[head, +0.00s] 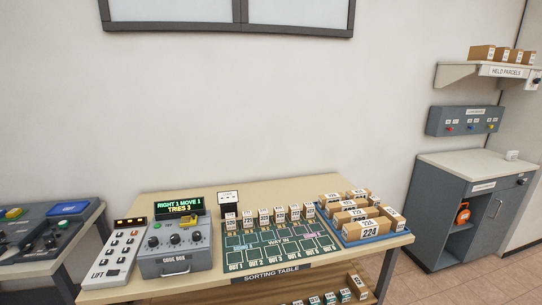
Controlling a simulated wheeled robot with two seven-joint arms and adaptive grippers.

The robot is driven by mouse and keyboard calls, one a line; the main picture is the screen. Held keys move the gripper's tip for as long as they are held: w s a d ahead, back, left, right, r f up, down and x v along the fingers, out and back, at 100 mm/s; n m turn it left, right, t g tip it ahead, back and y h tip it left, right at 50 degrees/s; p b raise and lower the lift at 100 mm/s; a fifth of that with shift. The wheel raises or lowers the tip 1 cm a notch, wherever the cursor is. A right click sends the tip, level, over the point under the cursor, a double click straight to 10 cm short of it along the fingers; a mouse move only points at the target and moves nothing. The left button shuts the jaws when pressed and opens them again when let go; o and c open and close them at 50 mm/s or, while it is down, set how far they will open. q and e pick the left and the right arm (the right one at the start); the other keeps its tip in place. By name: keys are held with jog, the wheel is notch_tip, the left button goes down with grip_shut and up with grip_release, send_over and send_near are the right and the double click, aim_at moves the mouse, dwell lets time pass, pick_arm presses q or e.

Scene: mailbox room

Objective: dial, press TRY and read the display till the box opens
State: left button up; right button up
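The grey code box (177,265) stands on the sorting table (345,252) at the left of its middle. Its sloped face carries several dark round dials (175,239) in a row. Which way they point is too small to tell. The display (179,207) behind the face is lit and reads "RIGHT 1 MOVE 1" in green and "TRIES 3" in yellow. A yellow part (189,219) shows just below the display; I cannot tell whether it is the TRY button. The box's front looks shut. Neither of my grippers is in view.
Left of the code box is a white lift panel (117,260) with buttons. Right of it lie a green sorting mat (262,263) with small numbered boxes and a blue tray (376,239) of parcels. A grey cabinet (430,213) stands at the right; floor shows between it and the table.

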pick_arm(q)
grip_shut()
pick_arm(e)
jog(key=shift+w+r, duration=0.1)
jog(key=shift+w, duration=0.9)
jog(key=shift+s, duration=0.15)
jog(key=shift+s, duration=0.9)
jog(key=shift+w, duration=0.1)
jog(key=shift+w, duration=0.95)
